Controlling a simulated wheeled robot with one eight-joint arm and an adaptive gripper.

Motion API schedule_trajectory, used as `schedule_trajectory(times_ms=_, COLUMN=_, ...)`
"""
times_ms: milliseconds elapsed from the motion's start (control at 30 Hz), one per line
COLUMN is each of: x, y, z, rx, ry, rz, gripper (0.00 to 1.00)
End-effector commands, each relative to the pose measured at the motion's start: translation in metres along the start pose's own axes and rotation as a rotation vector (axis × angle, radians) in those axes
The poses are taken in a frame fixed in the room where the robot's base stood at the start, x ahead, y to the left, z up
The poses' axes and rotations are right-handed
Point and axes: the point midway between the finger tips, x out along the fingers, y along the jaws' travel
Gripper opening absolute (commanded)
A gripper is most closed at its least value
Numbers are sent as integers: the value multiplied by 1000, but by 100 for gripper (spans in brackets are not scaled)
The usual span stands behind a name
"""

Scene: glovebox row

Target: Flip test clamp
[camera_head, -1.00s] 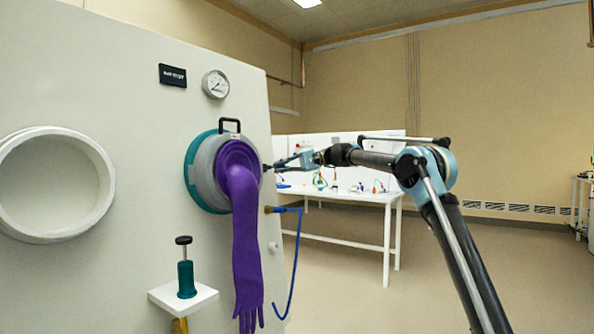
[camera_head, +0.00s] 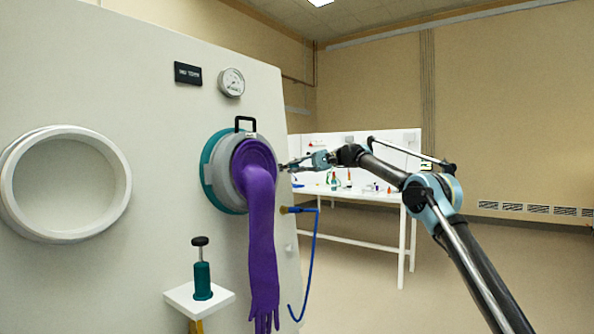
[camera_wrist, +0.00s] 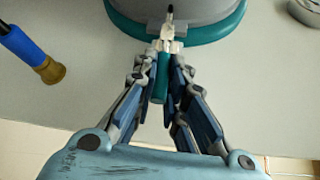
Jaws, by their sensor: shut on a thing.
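The test clamp (camera_wrist: 161,86) shows in the wrist view as a teal handle with a pale metal body and a black tip, at the edge of the grey port ring (camera_wrist: 190,10). My gripper (camera_wrist: 160,66) is shut on the teal handle, with fingers on both sides. In the head view my gripper (camera_head: 288,167) is at the right edge of the port ring (camera_head: 218,172), which has a teal outer rim and a purple glove (camera_head: 262,240) hanging from it. The clamp is too small there to make out, and its contact with the ring is partly hidden.
A blue hose (camera_head: 314,262) with a brass fitting hangs just below my gripper. A pump-like teal cylinder (camera_head: 202,282) stands on a white shelf (camera_head: 182,296). An open white port (camera_head: 20,200) is at left. A white bench (camera_head: 350,196) stands behind; floor at right is clear.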

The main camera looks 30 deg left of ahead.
Motion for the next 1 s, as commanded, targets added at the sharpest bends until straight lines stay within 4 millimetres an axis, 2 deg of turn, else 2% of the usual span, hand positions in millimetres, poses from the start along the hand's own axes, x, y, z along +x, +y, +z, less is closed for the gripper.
schedule_trajectory(times_ms=367, x=-2, y=2, z=-1, rx=0, ry=2, rz=3, gripper=0)
schedule_trajectory(times_ms=400, x=-2, y=2, z=-1, rx=0, ry=1, rz=3, gripper=18)
schedule_trajectory(times_ms=467, x=-1, y=2, z=-1, rx=0, ry=1, rz=3, gripper=32)
schedule_trajectory(times_ms=800, x=1, y=0, z=0, rx=-1, ry=-3, rz=2, gripper=32)
schedule_trajectory(times_ms=1000, x=-16, y=0, z=-1, rx=0, ry=-1, rz=1, gripper=32)
